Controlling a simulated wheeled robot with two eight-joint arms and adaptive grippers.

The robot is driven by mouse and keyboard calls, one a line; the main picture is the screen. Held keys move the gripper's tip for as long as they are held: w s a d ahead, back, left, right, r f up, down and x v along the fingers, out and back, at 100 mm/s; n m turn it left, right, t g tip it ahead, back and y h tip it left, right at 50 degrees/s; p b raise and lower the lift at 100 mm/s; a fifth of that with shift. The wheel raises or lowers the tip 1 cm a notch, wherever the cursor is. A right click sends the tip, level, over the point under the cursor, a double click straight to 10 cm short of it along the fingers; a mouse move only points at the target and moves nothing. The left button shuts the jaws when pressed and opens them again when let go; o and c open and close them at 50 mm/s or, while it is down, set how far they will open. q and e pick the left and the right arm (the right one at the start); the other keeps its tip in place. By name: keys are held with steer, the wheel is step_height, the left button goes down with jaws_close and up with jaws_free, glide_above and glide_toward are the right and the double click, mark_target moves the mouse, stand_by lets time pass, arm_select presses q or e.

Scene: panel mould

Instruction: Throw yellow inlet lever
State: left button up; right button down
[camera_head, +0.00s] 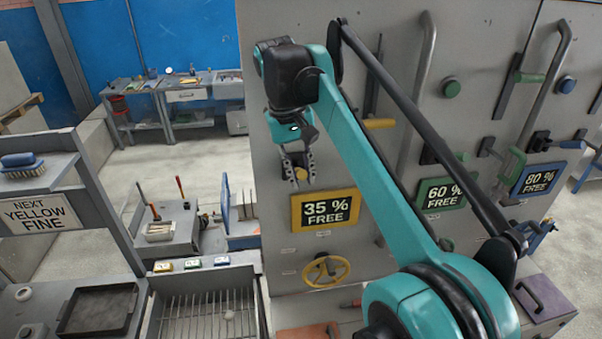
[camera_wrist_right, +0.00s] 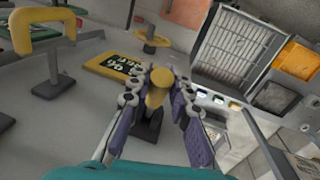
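The yellow lever (camera_head: 301,174) has a round yellow knob on a dark base and stands out from the grey panel, above the yellow "35 % FREE" sign. In the right wrist view the yellow knob (camera_wrist_right: 157,88) shows between the fingertips, its dark base behind it. My right gripper (camera_head: 298,165) is at the lever with one finger on each side of the knob. It looks open, with the fingers around the knob rather than clamped on it; contact is hard to judge. The right gripper (camera_wrist_right: 158,86) also fills the wrist view's middle. My left gripper is not in view.
The yellow sign (camera_head: 323,209) and a yellow handwheel (camera_head: 327,270) sit below the lever. A yellow handle (camera_head: 380,123) sticks out to the right, partly behind my arm. Green and blue controls are farther right. A bench with a wire rack (camera_head: 208,310) stands at lower left.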

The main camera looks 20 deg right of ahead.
steer(key=shift+f, duration=0.1)
steer(key=shift+s+f+t+b, duration=0.3)
steer(key=shift+f+t+b, duration=0.3)
steer(key=shift+b, duration=0.15)
step_height(320, 180, down, 10)
steer(key=m+t+h+b, duration=0.1)
steer(key=t+h+b, duration=0.2)
steer(key=t+b, duration=0.7)
steer(key=shift+w+f+b, duration=0.2)
steer(key=shift+w+b, duration=0.05)
steer(key=shift+b, duration=0.45)
steer(key=c, duration=1.4)
jaws_free()
steer(key=shift+o, duration=0.2)
